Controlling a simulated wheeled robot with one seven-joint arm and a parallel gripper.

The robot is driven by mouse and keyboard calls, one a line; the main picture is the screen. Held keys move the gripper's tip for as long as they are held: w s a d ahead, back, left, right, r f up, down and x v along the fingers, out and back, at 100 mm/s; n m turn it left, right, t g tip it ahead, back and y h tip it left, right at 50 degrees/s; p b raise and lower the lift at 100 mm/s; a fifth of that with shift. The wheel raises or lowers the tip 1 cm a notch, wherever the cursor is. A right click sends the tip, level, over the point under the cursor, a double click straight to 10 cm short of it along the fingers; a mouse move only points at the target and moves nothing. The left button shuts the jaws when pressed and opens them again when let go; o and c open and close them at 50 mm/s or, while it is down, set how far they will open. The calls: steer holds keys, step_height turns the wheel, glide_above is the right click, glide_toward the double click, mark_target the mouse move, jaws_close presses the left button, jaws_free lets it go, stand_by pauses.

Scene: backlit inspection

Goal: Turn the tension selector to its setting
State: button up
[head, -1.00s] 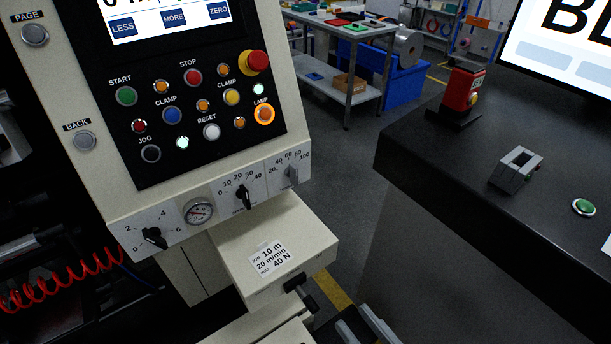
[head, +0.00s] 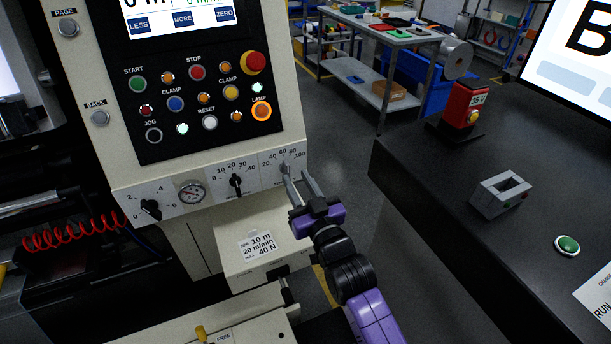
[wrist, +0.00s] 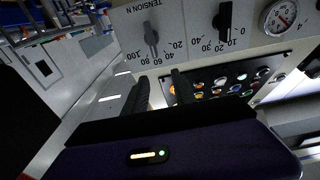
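The tension selector (head: 285,167) is a small grey lever knob at the right end of the white dial strip. It also shows upside down in the wrist view (wrist: 151,38), with the word TENSION beside it and marks from 20 to 100. Its scale-side end lies near the 60 mark; the exact reading is unclear. A card (head: 261,246) on the box below reads 10 m, 20 m/min and 40 N. My gripper (head: 302,183) is open and empty, just below and right of the selector. In the wrist view its dark fingers (wrist: 160,86) stand apart, short of the knob.
A black speed knob (head: 236,184), a round gauge (head: 192,192) and another black knob (head: 150,209) sit left along the strip. Above is the button panel with a red emergency button (head: 253,63). A black bench (head: 440,185) stands right, with open floor between.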

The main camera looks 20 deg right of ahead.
mark_target(288, 173)
steer(key=shift+g, duration=0.5)
steer(key=shift+w+d+f, duration=0.1)
steer(key=shift+w+f, duration=0.5)
steer(key=shift+w, duration=0.65)
steer(key=shift+w+d+f, duration=0.1)
steer(key=shift+w+f, duration=0.55)
steer(key=shift+w, duration=0.65)
steer(key=shift+w+d+f, duration=0.1)
steer(key=shift+w+f, duration=0.5)
steer(key=shift+w, duration=0.65)
jaws_close()
